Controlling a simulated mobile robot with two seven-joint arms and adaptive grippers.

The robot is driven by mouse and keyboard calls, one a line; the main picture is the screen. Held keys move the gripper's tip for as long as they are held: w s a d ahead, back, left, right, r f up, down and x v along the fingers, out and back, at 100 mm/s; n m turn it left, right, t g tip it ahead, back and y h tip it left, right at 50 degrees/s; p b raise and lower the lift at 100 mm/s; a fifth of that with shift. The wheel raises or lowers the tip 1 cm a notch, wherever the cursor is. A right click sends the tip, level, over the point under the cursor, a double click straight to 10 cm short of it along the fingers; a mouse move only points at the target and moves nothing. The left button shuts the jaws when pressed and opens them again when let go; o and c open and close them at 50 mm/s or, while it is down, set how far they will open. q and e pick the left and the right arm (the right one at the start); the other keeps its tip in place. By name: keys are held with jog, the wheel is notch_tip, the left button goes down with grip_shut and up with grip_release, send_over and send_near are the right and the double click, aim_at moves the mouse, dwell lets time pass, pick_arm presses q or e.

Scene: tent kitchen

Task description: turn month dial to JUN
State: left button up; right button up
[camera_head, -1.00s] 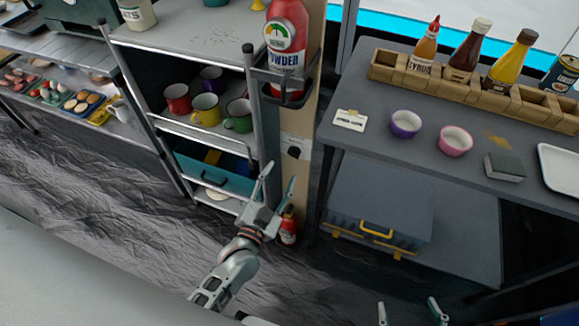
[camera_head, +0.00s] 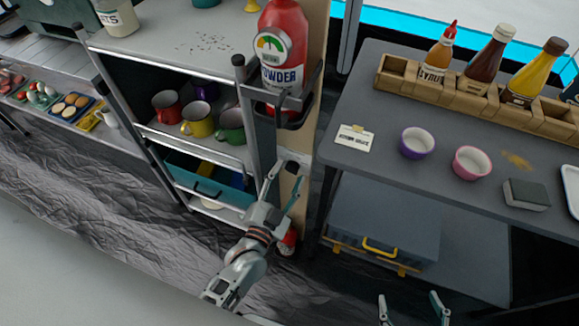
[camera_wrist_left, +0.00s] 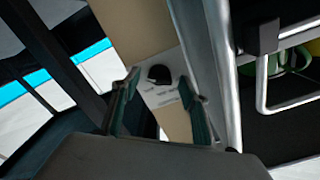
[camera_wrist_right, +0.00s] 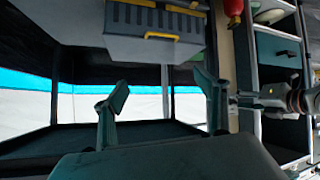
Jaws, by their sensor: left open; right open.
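The dial is a black knob (camera_wrist_left: 159,73) on a white plate with small print on the wooden post, between the rack and the right-hand counter. The lettering is too small to read, so I cannot tell the month it points to. My left gripper (camera_head: 285,178) is open in front of the post. In the left wrist view its fingers (camera_wrist_left: 159,82) stand either side of the knob, with nothing between them; I cannot tell whether they touch it. In the head view the arm partly covers the plate. My right gripper (camera_head: 413,305) is open and empty, low at the right.
A red powder extinguisher (camera_head: 284,55) hangs in a bracket above the dial. A rack (camera_head: 150,45) with mugs stands left of the post. The counter (camera_head: 375,95) at right holds two bowls and sauce bottles; a grey toolbox (camera_head: 385,215) sits beneath it.

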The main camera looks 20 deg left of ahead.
pick_arm(q)
jog(key=shift+w, duration=0.1)
jog(key=c, duration=1.1)
jog(key=shift+r+n+p, duration=0.35)
jog(key=shift+n+p, duration=0.5)
jog(key=shift+n, duration=0.15)
jog(key=shift+n+p, duration=0.3)
jog(key=shift+n, duration=0.7)
jog(key=shift+f+n+p, duration=0.2)
jog(key=shift+n+p, duration=0.15)
jog(key=shift+n, duration=0.15)
jog(key=shift+f, duration=0.1)
jog(key=o, duration=1.1)
pick_arm(e)
jog(key=shift+s+d+r, duration=0.1)
jog(key=shift+s+d, duration=0.3)
jog(key=shift+s, duration=0.15)
jog(key=shift+w, duration=0.1)
